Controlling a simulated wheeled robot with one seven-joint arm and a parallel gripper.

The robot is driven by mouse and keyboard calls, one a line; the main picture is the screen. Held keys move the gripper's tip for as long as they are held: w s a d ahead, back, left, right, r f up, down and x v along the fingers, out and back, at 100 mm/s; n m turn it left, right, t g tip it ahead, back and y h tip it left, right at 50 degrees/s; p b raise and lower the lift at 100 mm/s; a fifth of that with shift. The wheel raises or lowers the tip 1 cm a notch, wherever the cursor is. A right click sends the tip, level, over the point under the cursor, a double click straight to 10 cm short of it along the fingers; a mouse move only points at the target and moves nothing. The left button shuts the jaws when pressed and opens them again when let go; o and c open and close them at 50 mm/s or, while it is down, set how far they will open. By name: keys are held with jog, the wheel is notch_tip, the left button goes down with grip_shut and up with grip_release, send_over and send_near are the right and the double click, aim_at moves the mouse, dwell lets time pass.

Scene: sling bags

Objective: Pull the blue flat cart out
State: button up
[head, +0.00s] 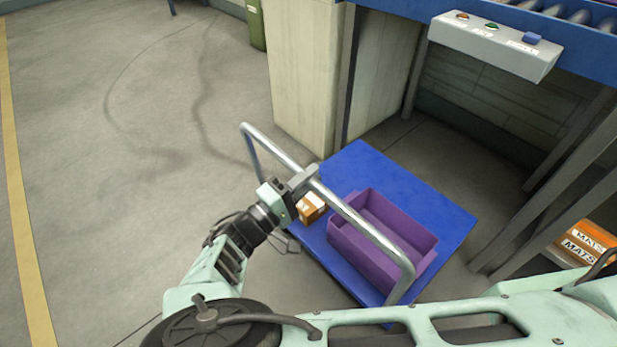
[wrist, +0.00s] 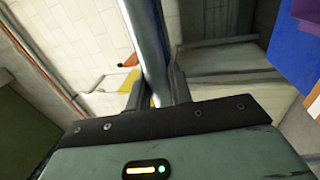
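The blue flat cart (head: 425,200) stands on the floor, partly beneath the conveyor frame. Its grey tubular handle (head: 362,228) rises on the side nearer me. My gripper (head: 302,182) is at the upper bar of the handle, left of its middle. In the wrist view the handle bar (wrist: 149,45) runs between my two fingers (wrist: 156,88), which look closed against it on both sides. A purple open bin (head: 345,248) and a small orange-brown box (head: 309,209) sit on the deck. My gripper partly hides the box.
A pale pillar (head: 302,75) stands just behind the cart. A conveyor with a blue rail (head: 400,8), grey legs and a button box (head: 485,48) is above right. A box marked MATS (head: 588,243) is at right. Open floor lies left.

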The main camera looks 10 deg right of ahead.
jog(key=o, duration=0.4)
jog(key=b+v, duration=0.1)
jog(key=v, duration=1.6)
jog(key=shift+s+a+f, duration=0.15)
jog(key=shift+s+a, duration=0.05)
